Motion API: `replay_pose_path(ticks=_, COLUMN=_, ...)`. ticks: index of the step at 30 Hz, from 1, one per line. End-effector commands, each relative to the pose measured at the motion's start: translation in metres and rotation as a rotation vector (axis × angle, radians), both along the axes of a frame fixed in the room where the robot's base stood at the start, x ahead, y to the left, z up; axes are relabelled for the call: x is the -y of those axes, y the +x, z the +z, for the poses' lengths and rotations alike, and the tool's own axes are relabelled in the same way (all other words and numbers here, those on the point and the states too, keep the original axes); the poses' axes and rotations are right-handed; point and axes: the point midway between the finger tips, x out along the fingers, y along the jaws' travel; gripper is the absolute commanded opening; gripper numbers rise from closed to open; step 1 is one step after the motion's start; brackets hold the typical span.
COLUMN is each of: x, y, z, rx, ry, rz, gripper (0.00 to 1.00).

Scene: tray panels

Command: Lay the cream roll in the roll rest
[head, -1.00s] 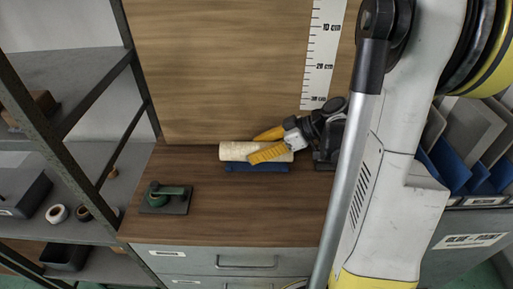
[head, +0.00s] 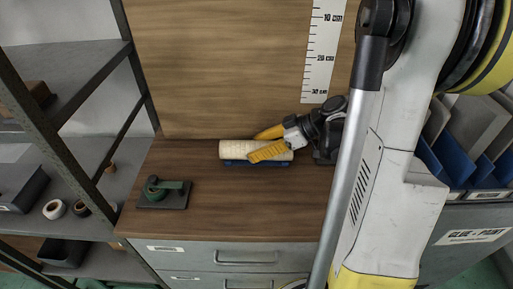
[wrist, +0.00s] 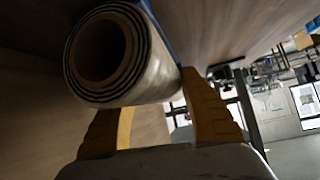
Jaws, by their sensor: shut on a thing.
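The cream roll (head: 232,149) lies level at the back of the wooden worktop, held in my gripper (head: 256,146). My gripper's yellow fingers are shut on its right end, one on the near side and one on the far side. The blue roll rest (head: 243,163) is directly under the roll, with only its front strip showing. I cannot tell whether the roll touches it. In the wrist view the roll (wrist: 145,75) shows its hollow end, between the yellow fingers (wrist: 160,110). A blue edge of the rest (wrist: 165,32) runs beside it.
A green and black tool (head: 163,193) stands at the worktop's left. A wooden back panel (head: 230,70) with a white scale strip (head: 322,50) rises behind the roll. Shelves (head: 75,90) stand at left. The front middle of the worktop is clear.

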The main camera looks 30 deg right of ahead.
Motion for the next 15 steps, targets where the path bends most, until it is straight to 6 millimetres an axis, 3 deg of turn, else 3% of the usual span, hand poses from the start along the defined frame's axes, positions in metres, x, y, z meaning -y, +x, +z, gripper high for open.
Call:
replay_pose_path(ticks=6, x=0.0000, y=0.0001, z=0.0004, rx=0.000, ry=0.000, rz=0.000, gripper=0.10)
replay_pose_path(ticks=7, x=0.0000, y=0.0001, z=0.0004, rx=0.000, ry=0.000, rz=0.000, gripper=0.54)
replay_pose_path(ticks=9, x=0.0000, y=0.0001, z=0.0004, rx=0.000, ry=0.000, rz=0.000, gripper=0.76)
replay_pose_path(ticks=15, x=0.0001, y=0.0001, z=0.0003, rx=0.000, ry=0.000, rz=0.000, gripper=0.76)
